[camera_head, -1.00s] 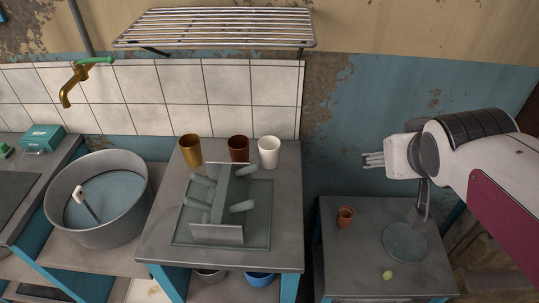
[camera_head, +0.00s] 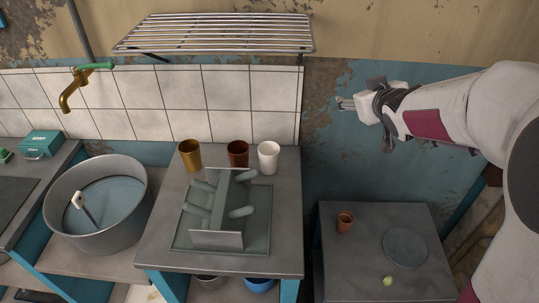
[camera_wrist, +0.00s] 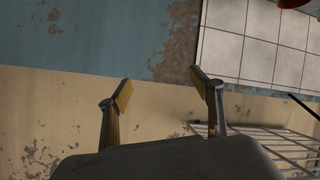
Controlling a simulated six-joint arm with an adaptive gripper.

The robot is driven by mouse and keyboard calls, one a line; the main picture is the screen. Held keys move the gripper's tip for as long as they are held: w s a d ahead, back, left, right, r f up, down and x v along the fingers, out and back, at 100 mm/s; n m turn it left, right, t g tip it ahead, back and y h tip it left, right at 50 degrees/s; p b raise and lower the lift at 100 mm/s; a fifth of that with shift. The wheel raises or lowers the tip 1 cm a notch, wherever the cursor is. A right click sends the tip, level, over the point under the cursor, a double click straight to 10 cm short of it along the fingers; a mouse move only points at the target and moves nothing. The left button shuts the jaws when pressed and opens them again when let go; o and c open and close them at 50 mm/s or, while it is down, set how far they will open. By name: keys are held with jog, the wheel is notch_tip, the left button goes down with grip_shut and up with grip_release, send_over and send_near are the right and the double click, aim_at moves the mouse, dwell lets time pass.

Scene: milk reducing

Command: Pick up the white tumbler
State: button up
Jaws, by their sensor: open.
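The white tumbler (camera_head: 268,157) stands upright at the back right of the middle counter, at the right end of a row of tumblers. My gripper (camera_head: 341,103) is up in the air to the right of the white tumbler and higher in the picture, apart from it. In the wrist view my gripper (camera_wrist: 162,88) has its two fingers spread, with nothing between them. The white tumbler cannot be made out in the wrist view.
A brown tumbler (camera_head: 238,153) and a gold tumbler (camera_head: 190,154) stand to its left. A grey dish rack (camera_head: 218,238) is in front. A wire shelf (camera_head: 215,32) hangs above. A small terracotta cup (camera_head: 345,222) and a round plate (camera_head: 405,248) are on the right table.

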jog(key=w+a+f+n+y, duration=0.5)
jog(key=w+a+f+y, duration=0.2)
jog(key=w+a+f, duration=0.4)
jog(key=n+g+y, duration=0.3)
jog(key=g+y, duration=0.2)
jog(key=y, duration=0.3)
send_near(269, 159)
jog(key=shift+w+a+r, duration=0.2)
jog(key=shift+w+a, duration=0.2)
jog(key=shift+w, duration=0.25)
jog(key=shift+w+a+r, duration=0.15)
jog(key=shift+w+a, duration=0.25)
jog(key=shift+w, duration=0.2)
jog(key=shift+w+a+r, duration=0.2)
jog(key=shift+w+a, duration=0.15)
jog(key=shift+w, duration=0.3)
jog(key=shift+x, duration=1.35)
